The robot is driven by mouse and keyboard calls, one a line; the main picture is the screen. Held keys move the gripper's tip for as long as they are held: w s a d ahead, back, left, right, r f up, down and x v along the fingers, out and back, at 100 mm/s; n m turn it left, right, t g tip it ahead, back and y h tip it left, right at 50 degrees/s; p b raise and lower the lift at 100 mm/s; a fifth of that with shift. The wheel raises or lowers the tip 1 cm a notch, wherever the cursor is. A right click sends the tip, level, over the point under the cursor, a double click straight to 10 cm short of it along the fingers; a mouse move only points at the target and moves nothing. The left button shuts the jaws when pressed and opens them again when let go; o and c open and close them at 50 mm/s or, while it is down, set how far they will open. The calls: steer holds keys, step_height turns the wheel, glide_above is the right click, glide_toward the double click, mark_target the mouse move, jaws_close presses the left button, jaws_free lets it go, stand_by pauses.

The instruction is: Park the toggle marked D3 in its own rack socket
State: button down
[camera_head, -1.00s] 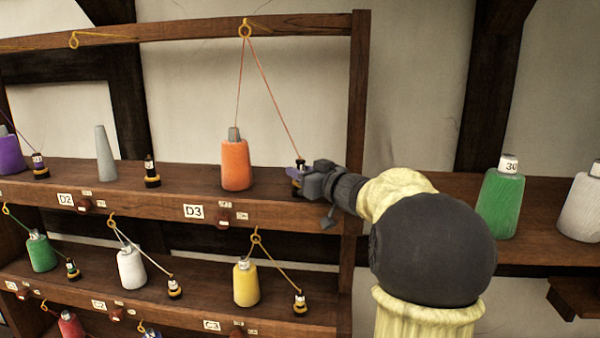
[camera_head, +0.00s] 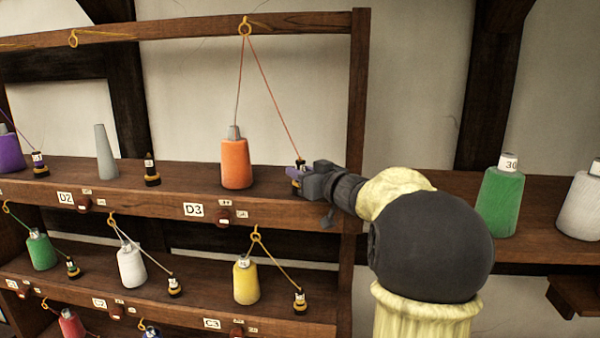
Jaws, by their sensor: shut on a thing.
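The D3 label (camera_head: 193,210) is on the front edge of the top shelf (camera_head: 130,195). An orange cone (camera_head: 236,163) stands above it. Its orange thread (camera_head: 270,90) runs up through a brass ring (camera_head: 245,28) and down to the toggle (camera_head: 300,165), a small dark piece at my gripper (camera_head: 297,176). My gripper is shut on the toggle at the right end of the top shelf, right of the cone. The fingers hide most of the toggle, its marking and any socket beneath it, so I cannot tell whether it is seated.
A bare grey cone (camera_head: 105,152) and a dark toggle in its socket (camera_head: 151,170) stand to the left. A rack post (camera_head: 356,120) rises close to my gripper. The shelf below holds a yellow cone (camera_head: 246,281). A green cone (camera_head: 500,200) stands on the right shelf.

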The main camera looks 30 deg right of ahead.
steer(key=shift+f, duration=0.35)
steer(key=c, duration=1.5)
jaws_free()
steer(key=shift+c, duration=0.2)
steer(key=shift+s, duration=0.1)
steer(key=v, duration=1)
steer(key=shift+s, duration=0.35)
steer(key=shift+w+d, duration=0.1)
steer(key=shift+w, duration=0.05)
